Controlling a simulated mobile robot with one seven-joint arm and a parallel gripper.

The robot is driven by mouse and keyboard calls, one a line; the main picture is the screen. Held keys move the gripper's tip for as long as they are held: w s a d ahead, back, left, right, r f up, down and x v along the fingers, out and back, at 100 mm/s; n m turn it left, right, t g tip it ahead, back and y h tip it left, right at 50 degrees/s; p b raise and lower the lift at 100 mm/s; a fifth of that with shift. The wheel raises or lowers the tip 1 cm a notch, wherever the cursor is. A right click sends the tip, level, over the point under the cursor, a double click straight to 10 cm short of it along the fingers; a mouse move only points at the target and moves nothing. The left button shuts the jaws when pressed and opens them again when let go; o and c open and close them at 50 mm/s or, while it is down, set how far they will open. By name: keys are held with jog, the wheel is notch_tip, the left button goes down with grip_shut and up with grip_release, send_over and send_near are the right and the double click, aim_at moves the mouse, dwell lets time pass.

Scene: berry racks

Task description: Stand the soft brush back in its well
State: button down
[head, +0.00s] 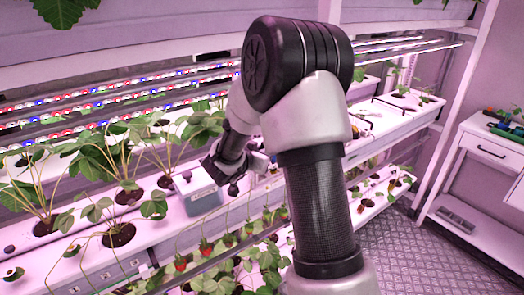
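My gripper (226,180) is in the middle of the head view, at the rack's front edge, partly behind my own arm. It is small and dark there, and I cannot tell whether its fingers are open or shut, or whether it holds anything. A blue-grey box with a pale top (204,203) is at the front edge of the planting shelf, just left of and below my gripper. I cannot tell whether the box has the brush's well. I cannot make out the soft brush; it may be hidden by my gripper or arm.
Strawberry plants (120,165) grow from holes in the white shelf (150,215), with red berries (206,246) hanging in front. Light bars (110,95) run above the plants. A white side table (490,150) stands at right. The patterned floor (425,260) is clear between.

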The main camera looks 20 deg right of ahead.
jog(key=shift+f+b, duration=0.7)
jog(key=shift+f, duration=0.35)
jog(key=c, duration=1.3)
grip_release()
jog(key=shift+r, duration=0.2)
jog(key=shift+r+p, duration=2.8)
jog(key=shift+r, duration=0.1)
jog(key=shift+f, duration=0.1)
